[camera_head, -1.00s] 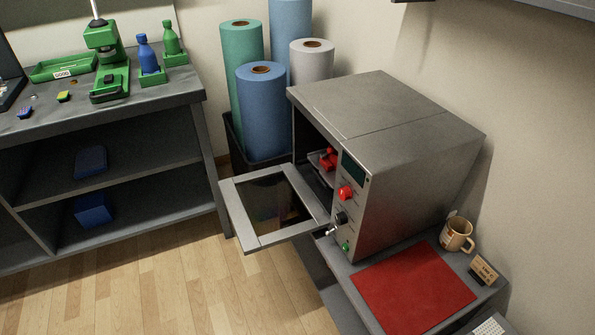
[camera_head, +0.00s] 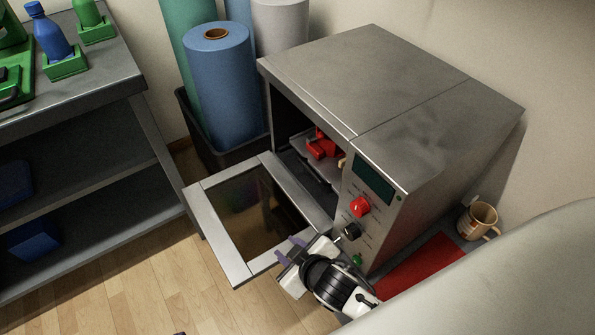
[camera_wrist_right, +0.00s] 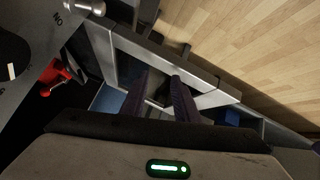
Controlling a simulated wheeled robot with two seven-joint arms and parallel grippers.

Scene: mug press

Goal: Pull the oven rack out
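The grey oven (camera_head: 400,90) stands with its front door (camera_head: 215,235) folded down flat. The oven rack (camera_head: 325,169) shows inside the opening, carrying a red object (camera_head: 322,147); the red object also shows in the right wrist view (camera_wrist_right: 56,76). My right gripper (camera_head: 289,249) is over the door's near right side, in front of the oven and outside the opening. Its two purple fingers are apart with nothing seen between them, also in the right wrist view (camera_wrist_right: 161,85). The rear of the rack is hidden inside the oven. My left gripper is not in view.
The control panel has a red knob (camera_head: 360,207) and a black knob (camera_head: 351,231) close to my right gripper. A mug (camera_head: 477,220) and a red mat (camera_head: 425,265) are at the right. Rolls (camera_head: 218,85) stand behind the door, and a workbench (camera_head: 100,90) is at the left.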

